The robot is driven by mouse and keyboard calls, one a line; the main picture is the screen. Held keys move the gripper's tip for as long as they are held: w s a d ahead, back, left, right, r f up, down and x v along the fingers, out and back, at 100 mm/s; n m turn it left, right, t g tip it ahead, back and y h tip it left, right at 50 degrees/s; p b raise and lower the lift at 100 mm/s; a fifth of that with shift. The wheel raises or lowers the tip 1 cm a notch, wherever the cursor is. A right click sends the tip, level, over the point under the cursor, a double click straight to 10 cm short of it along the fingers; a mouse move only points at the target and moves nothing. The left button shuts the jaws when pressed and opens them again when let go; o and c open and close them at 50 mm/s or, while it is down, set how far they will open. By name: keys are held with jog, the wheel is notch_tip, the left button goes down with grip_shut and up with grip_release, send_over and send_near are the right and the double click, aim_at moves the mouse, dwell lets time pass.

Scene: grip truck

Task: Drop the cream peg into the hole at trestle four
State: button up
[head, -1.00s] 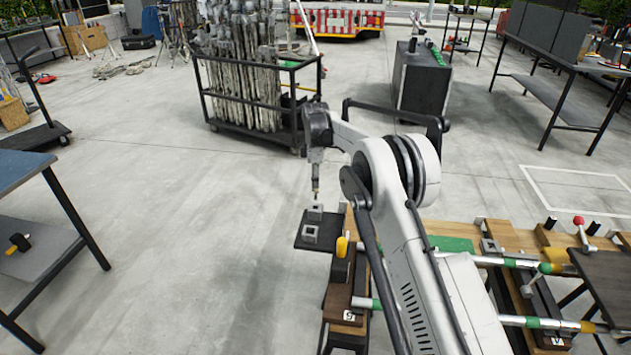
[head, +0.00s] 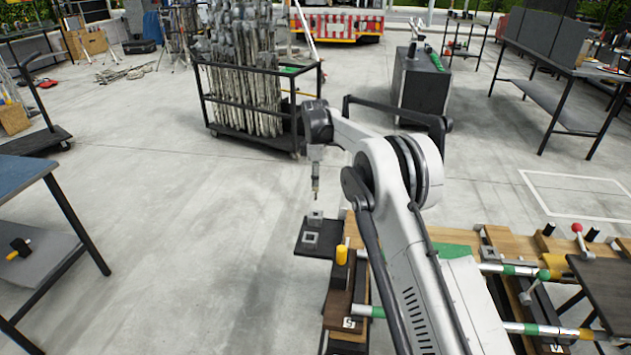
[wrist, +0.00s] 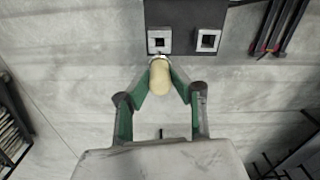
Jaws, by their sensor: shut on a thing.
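My gripper (wrist: 161,66) has green fingers shut on the cream peg (wrist: 160,78) in the wrist view. The peg's far end is close to a grey block with a square hole (wrist: 159,45), on a dark plate (wrist: 181,10). A second holed block (wrist: 208,41) sits to its right. Whether the peg touches the first block I cannot tell. In the head view, my gripper (head: 315,192) points down above the two grey blocks, one farther (head: 315,219) and one nearer (head: 310,239). The peg is too small to make out there. No trestle number four is legible.
A yellow-topped piece (head: 342,255) stands on the wooden trestle (head: 338,305) right of the plate. A table (head: 25,183) stands at left, a black rack cart (head: 262,75) behind. Open concrete floor (head: 170,210) lies left of the plate.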

jog(key=shift+r+p, duration=0.7)
jog(key=shift+r, duration=1.35)
